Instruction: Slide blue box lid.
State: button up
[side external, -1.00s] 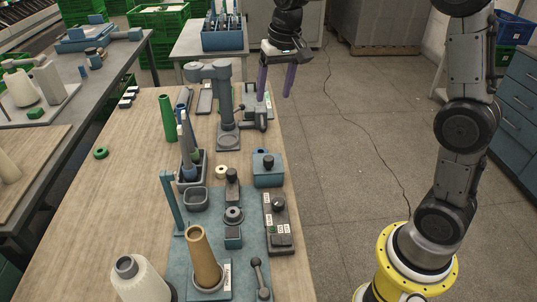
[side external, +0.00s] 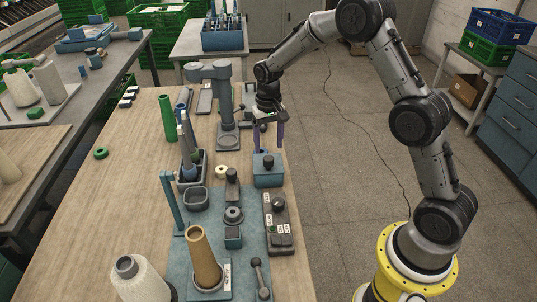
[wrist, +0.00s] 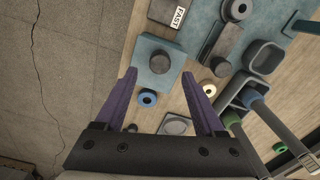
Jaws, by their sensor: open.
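The blue box (side external: 267,179) stands near the right edge of the wooden table, with a dark round knob (side external: 268,161) on its flat lid. In the wrist view the box (wrist: 147,78) lies just beyond the fingertips, its knob (wrist: 160,62) roughly between them in the picture. My gripper (side external: 271,148) is open, with its two purple fingers pointing down. It is above and behind the box in the side view. Nothing is held between the fingers. I cannot tell the exact height of the fingertips over the lid.
A grey post stand (side external: 227,120) stands close left of my gripper. A rack with bobbins (side external: 188,165) and a control box (side external: 278,222) with a knob are nearby. A small blue ring (wrist: 147,97) lies beside the box.

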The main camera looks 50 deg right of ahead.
aim_at(268, 158)
jog(key=shift+f, duration=2.35)
grip_shut()
